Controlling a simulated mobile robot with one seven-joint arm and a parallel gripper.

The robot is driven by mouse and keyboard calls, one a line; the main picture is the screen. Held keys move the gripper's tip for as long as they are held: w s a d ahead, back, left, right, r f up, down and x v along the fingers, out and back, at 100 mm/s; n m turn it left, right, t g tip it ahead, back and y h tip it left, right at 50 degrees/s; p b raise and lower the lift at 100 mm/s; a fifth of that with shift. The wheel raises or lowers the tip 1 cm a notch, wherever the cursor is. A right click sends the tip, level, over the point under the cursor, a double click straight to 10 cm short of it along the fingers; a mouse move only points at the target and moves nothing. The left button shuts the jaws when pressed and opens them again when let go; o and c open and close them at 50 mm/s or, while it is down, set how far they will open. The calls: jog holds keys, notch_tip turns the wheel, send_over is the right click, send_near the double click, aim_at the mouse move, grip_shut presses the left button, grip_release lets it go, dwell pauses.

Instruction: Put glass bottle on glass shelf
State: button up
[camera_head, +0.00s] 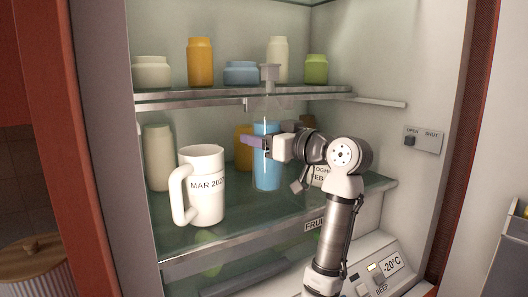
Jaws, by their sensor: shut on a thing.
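The glass bottle (267,172) looks clear, with blue contents in its lower part and a grey cap on top. It stands upright inside the fridge, with its neck in front of the upper glass shelf's front edge (215,99). My gripper (257,142) is shut on the bottle's body from the right, with a purple finger pad showing. The bottle's base is over the lower glass shelf (240,230). I cannot tell whether it touches the shelf.
A pale jar (158,158) and a yellow container (243,148) are behind. Several jars line the upper shelf. A labelled container is partly hidden behind my arm.

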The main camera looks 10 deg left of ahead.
jog(key=shift+f+p, duration=0.4)
jog(key=shift+f, duration=1.45)
jog(key=o, duration=1.2)
jog(key=shift+f, duration=0.25)
jog(key=shift+c, duration=0.2)
jog(key=o, duration=0.5)
jog(key=shift+r, duration=0.1)
jog(key=shift+r, duration=0.2)
jog(key=b+v, duration=0.4)
jog(key=v, duration=0.8)
jog(key=shift+f+b, duration=0.1)
jog(key=shift+b, duration=0.3)
